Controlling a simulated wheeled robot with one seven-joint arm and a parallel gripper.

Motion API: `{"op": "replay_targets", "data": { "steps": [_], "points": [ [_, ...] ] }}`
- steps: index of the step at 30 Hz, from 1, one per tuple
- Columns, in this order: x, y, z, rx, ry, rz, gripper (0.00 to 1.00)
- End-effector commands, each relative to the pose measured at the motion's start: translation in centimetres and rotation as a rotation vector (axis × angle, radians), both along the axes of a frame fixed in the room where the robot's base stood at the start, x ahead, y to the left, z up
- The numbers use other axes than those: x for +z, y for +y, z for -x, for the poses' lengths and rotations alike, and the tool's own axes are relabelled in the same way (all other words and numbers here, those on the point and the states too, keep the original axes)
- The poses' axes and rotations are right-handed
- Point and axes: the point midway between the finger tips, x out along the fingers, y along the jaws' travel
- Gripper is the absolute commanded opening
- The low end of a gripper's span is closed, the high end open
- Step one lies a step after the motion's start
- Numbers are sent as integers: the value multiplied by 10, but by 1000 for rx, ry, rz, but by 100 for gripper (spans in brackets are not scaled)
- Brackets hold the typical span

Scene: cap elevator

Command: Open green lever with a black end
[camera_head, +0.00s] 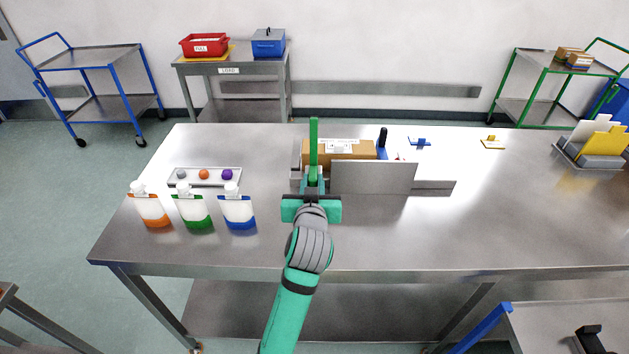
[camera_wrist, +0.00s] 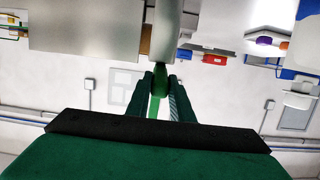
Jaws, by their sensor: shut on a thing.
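The green lever (camera_head: 313,142) stands upright in the head view, at the left end of a grey metal fixture (camera_head: 372,178) on the table. It also shows in the wrist view (camera_wrist: 160,80), with a dark end between my fingertips. My gripper (camera_head: 313,183) is at the near side of the fixture, in line with the lever. In the wrist view my gripper (camera_wrist: 160,82) has its two green fingers on either side of the lever, shut on it. The fingers hide part of the lever in both views.
A cardboard box (camera_head: 345,149) sits in the fixture, with a blue lever (camera_head: 382,140) with a black end at its right. Several capped pouches (camera_head: 195,211) and a tray with coloured caps (camera_head: 205,175) stand at left. The table's right front is clear.

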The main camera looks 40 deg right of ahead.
Motion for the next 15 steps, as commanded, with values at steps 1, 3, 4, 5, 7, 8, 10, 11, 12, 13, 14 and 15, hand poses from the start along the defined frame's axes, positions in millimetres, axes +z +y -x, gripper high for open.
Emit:
{"op": "replay_targets", "data": {
  "steps": [1,3,4,5,7,8,10,11,12,13,14,15],
  "points": [
    [-2,-1,2,-3,3,2,0],
    [-2,-1,1,-2,-1,4,0],
    [-2,-1,2,-4,-1,3,0],
    [-1,-2,2,-4,-2,4,0],
    [-1,-2,2,-4,-2,4,0],
    [-1,-2,2,-4,-2,4,0],
    [-1,-2,2,-5,-2,4,0],
    [-1,-2,2,-5,-2,4,0],
    [-1,-2,2,-5,-3,5,0],
    [-1,-2,2,-5,-3,5,0],
    [-1,-2,2,-5,-3,5,0],
    [-1,-2,2,-5,-3,5,27]
  ]
}}
